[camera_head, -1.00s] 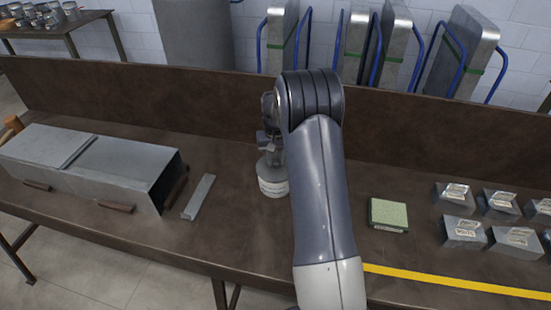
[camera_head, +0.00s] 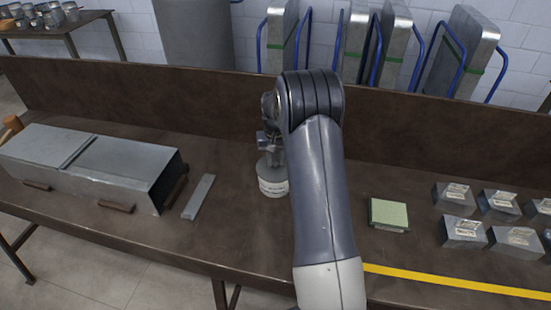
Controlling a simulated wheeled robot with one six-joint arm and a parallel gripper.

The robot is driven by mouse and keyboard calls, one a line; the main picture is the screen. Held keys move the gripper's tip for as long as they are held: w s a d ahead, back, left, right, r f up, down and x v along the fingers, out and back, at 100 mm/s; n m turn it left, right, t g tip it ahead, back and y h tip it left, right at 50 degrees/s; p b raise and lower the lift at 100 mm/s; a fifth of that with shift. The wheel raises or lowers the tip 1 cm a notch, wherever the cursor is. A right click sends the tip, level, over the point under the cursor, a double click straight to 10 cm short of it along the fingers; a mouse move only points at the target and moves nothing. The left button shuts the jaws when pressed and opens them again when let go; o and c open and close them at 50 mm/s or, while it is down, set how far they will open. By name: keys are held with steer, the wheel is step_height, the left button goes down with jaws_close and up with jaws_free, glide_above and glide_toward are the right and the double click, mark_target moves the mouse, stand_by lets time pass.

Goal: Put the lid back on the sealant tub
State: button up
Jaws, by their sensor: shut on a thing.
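The sealant tub (camera_head: 272,186) is a small white tub with a label, standing upright on the brown workbench left of my arm. A grey disc, the lid (camera_head: 266,163), is at the tub's top. My gripper (camera_head: 268,150) is right above the tub, pointing down and shut on the lid. My arm hides the tub's right side and part of the gripper. I cannot tell whether the lid is fully seated on the rim.
A yellow line (camera_head: 460,284) marks the front right.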

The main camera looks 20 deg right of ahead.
stand_by(0.8)
steer(key=o, duration=1)
steer(key=shift+o, duration=0.6)
steer(key=shift+f, duration=0.1)
steer(key=o, duration=0.4)
steer(key=shift+r+p, duration=2.15)
steer(key=shift+r, duration=1.4)
